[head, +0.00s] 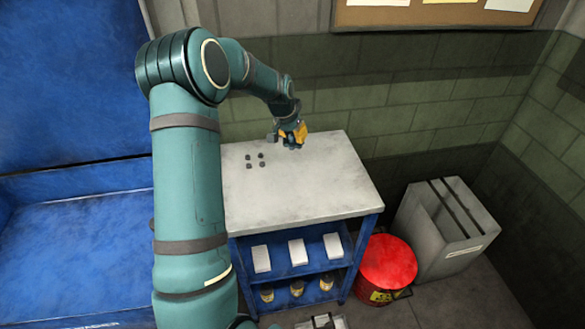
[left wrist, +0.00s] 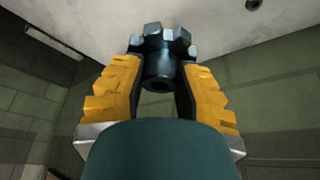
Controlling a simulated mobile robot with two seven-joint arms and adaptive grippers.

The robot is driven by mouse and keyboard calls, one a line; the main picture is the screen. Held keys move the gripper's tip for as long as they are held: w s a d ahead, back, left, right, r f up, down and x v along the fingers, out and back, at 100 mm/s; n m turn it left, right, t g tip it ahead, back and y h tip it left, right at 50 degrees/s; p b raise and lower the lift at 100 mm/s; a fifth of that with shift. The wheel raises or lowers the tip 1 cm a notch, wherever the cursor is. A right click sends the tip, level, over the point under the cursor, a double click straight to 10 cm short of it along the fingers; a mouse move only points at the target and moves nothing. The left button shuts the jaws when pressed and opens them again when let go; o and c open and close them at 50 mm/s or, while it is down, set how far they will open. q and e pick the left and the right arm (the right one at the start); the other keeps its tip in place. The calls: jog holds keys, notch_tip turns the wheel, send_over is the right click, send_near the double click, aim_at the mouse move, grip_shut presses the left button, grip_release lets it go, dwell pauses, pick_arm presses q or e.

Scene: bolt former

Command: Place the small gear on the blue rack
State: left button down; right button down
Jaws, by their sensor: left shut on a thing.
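In the left wrist view, a dark metallic small gear (left wrist: 158,55) with blocky teeth and a round bore sits between the yellow fingers of my left gripper (left wrist: 160,85), which is shut on it. In the head view, my left gripper (head: 292,140) is over the far edge of a grey worktop; the gear is too small there to make out clearly. The blue rack (head: 359,262) appears to be the shelf unit under this grey top (head: 310,185). Whether the gear touches the top cannot be told. My right gripper is out of view.
White boxes (head: 298,252) and small jars (head: 297,288) fill the shelves. A red bin (head: 388,258) and a grey box (head: 440,225) stand right. A large blue structure (head: 75,230) is left.

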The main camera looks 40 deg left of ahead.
pick_arm(q)
jog(key=f, duration=0.4)
jog(key=f+b, duration=0.1)
jog(key=f, duration=0.1)
jog(key=shift+a, duration=0.4)
jog(key=shift+f, duration=2.05)
jog(key=shift+r, duration=0.1)
jog(key=shift+b, duration=0.3)
jog(key=shift+f, duration=0.25)
jog(key=c, duration=0.8)
grip_release()
jog(key=shift+r, duration=0.1)
